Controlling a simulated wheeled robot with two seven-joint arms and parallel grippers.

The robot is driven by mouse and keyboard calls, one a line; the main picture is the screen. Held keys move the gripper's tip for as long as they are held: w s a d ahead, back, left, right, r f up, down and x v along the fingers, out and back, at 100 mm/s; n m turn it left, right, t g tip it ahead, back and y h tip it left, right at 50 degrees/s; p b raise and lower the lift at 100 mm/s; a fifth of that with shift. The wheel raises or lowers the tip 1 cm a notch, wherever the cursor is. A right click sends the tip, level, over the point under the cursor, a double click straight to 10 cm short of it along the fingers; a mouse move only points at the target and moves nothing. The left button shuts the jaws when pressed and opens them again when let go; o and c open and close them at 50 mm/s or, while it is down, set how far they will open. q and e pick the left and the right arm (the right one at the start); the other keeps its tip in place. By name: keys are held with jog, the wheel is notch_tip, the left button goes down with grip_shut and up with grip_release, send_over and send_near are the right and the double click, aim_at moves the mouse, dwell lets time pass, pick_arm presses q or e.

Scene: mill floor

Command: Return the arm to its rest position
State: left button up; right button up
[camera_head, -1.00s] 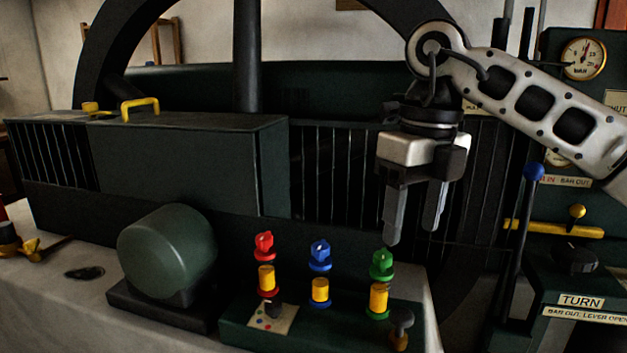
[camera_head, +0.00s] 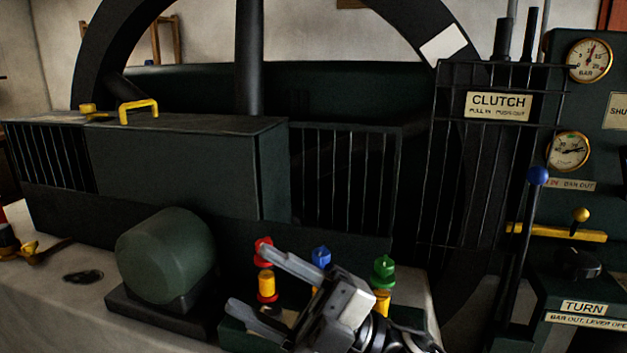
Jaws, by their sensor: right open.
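My right gripper (camera_head: 252,283) is low in the head view, in front of the valve block. The upper finger overlaps the red-topped valve (camera_head: 265,250) in the picture, and the gripper body covers parts of the blue-topped valve (camera_head: 321,256) and the green-topped valve (camera_head: 383,270). I cannot tell whether it touches them. Most of the arm is below the frame. My left gripper is not in view.
A green domed housing (camera_head: 166,258) stands left of the valves. A dark flywheel (camera_head: 95,60) and a slatted guard (camera_head: 345,180) rise behind. At right are a blue-knobbed lever (camera_head: 537,176), a yellow bar (camera_head: 560,232) and a gauge panel (camera_head: 609,170).

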jog(key=w+d+f+m+t+h, duration=0.4)
jog(key=d+f+m+t+h, duration=0.25)
jog(key=m+t, duration=0.9)
jog(key=s+d+f+m+g+h, duration=0.1)
jog(key=s+d+f+m+h, duration=0.1)
jog(key=f, duration=0.4)
jog(key=s+d+f+m+g+h, duration=0.1)
jog(key=s+d+f+m+h, duration=0.1)
jog(key=d+f+m+h, duration=0.2)
jog(key=s+d+f+m+g+h, duration=0.1)
jog(key=s+d+f+m+h, duration=0.2)
jog(key=f+m+h, duration=0.3)
notch_tip(320, 180, down, 4)
jog(key=shift+d+f+h+p, duration=0.25)
jog(key=shift+d+h+p, duration=0.2)
jog(key=shift+h, duration=0.2)
jog(key=s+f+g, duration=0.1)
jog(key=s+f, duration=0.1)
jog(key=s+d+f+m+g, duration=0.1)
jog(key=s, duration=0.1)
jog(key=s+d+f+m+g+h, duration=0.1)
jog(key=s+f, duration=0.1)
jog(key=shift+s+d+f+g, duration=0.2)
jog(key=shift+s+f+g, duration=0.15)
jog(key=shift+c, duration=0.4)
